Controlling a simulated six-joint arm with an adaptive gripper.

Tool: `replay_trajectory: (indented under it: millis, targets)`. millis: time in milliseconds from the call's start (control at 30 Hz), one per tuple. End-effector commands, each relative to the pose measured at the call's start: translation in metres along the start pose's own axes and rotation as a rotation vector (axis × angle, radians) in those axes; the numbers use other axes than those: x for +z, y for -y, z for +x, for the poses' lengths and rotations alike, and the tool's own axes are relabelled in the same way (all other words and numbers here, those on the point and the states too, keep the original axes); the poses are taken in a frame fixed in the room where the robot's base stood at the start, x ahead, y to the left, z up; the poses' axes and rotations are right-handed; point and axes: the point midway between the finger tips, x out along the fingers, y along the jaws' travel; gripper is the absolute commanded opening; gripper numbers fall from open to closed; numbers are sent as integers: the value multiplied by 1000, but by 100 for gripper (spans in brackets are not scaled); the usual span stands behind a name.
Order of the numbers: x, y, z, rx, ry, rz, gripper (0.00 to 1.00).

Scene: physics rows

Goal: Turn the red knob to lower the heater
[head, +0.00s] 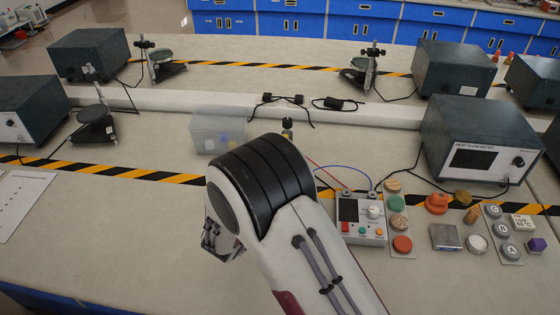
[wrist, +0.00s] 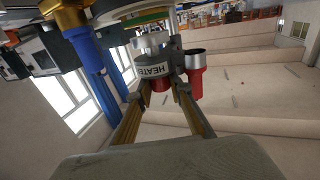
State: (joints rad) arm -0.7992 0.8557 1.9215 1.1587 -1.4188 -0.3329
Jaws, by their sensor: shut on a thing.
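In the wrist view, a grey collar lettered "HEATE…" (wrist: 154,71) sits below a clear and metal fitting, with the red knob (wrist: 160,85) just beneath it. My gripper (wrist: 157,92) has a finger on each side of the knob and is shut on it. The fingertips partly cover the knob's sides. In the head view, my arm's large dark joint hides the heater and the knob; only a small stand top (head: 287,126) shows above it.
In the wrist view, a red cylinder with a dark metal rim (wrist: 195,76) is close to the right finger, and a blue and gold fitting (wrist: 86,45) is on the left. In the head view, a control box (head: 350,232) and a clear bin (head: 205,145) flank my arm.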

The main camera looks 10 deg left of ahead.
Motion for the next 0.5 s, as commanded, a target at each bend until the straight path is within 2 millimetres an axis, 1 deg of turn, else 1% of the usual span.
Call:
replay_trajectory:
  millis: [300,333,400,500]
  targets:
    - [0,0,1,1,-1,1,0]
    - [0,0,1,1,-1,1,22]
    - [0,0,1,1,-1,1,37]
    - [0,0,0,1,-1,1,37]
